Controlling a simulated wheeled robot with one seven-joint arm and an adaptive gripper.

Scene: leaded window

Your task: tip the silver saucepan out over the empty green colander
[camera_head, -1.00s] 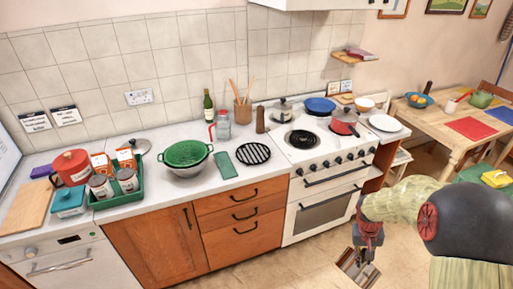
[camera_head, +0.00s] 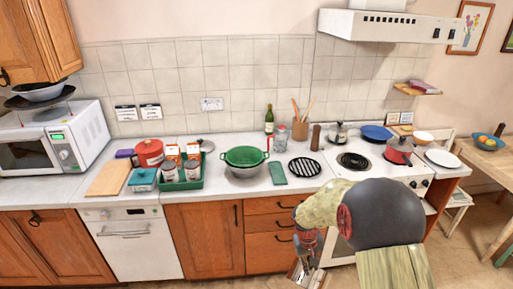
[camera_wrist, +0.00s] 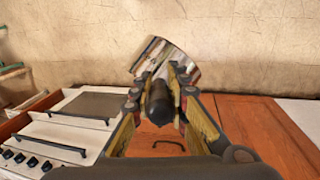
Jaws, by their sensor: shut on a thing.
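The green colander (camera_head: 245,154) sits on the counter, resting in a pale bowl (camera_head: 246,171); its visible inside looks empty. My gripper (camera_head: 308,250) is low in front of the drawers, below counter height and to the right of the colander. It is shut on the dark handle (camera_wrist: 158,102) of the silver saucepan, between the fingers in the wrist view (camera_wrist: 160,95). The shiny saucepan (camera_wrist: 174,58) shows beyond the fingertips. In the head view only part of the saucepan (camera_head: 303,275) shows below my gripper; its contents are hidden.
A green tray (camera_head: 196,184) with jars and packets stands left of the colander. A green cloth (camera_head: 277,173) and black round trivet (camera_head: 304,167) lie to its right. The stove (camera_head: 355,160) holds a red pan (camera_head: 399,151). A bottle (camera_head: 269,119) stands behind.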

